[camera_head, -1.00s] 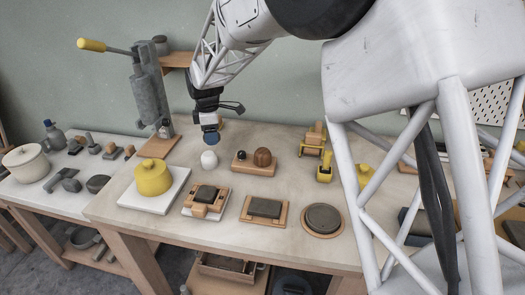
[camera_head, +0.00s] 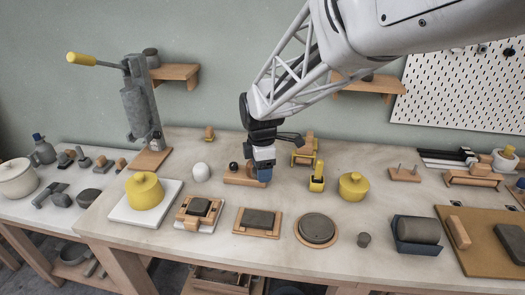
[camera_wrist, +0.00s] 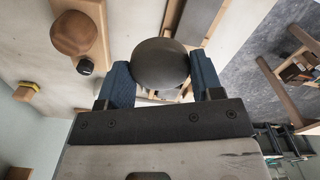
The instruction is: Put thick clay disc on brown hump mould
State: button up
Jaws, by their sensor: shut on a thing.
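My gripper (camera_head: 263,177) hangs over the worktable, by the hump mould's board. In the wrist view its blue fingers (camera_wrist: 160,82) are shut on a dark grey, round piece, which looks like the thick clay disc (camera_wrist: 160,60). In the head view I cannot make this piece out. The brown hump mould (camera_wrist: 74,33) is a smooth dome on a wooden board (camera_wrist: 100,20) with a black knob (camera_wrist: 85,67); it lies left of the gripper in the wrist view, not under the disc. In the head view my gripper hides the hump; the board (camera_head: 240,180) and knob (camera_head: 233,166) show.
In front stand a square dark block (camera_head: 200,206) on a tray, a dark slab (camera_head: 258,219) on a board and a dark round slab (camera_head: 317,228). Yellow-and-wood tools (camera_head: 317,177) are close right.

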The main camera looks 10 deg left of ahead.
jog(key=shift+s+d+f, duration=0.1)
jog(key=shift+s+d, duration=0.3)
jog(key=shift+d, duration=0.2)
jog(key=shift+s+d+f, duration=0.1)
jog(key=shift+s+d, duration=0.3)
jog(key=shift+d, duration=0.15)
jog(key=shift+w+a, duration=0.1)
jog(key=w+a, duration=0.2)
jog(key=w, duration=0.2)
jog(key=w+a+f, duration=0.1)
jog(key=w+a, duration=0.1)
jog(key=w, duration=0.3)
jog(key=w+a, duration=0.2)
jog(key=w, duration=0.3)
jog(key=shift+w+a+f, duration=0.15)
jog(key=shift+a, duration=0.2)
jog(key=shift+f, duration=0.1)
jog(key=shift+f, duration=1.7)
jog(key=shift+f, duration=0.1)
jog(key=o, duration=1)
jog(key=shift+c, duration=0.2)
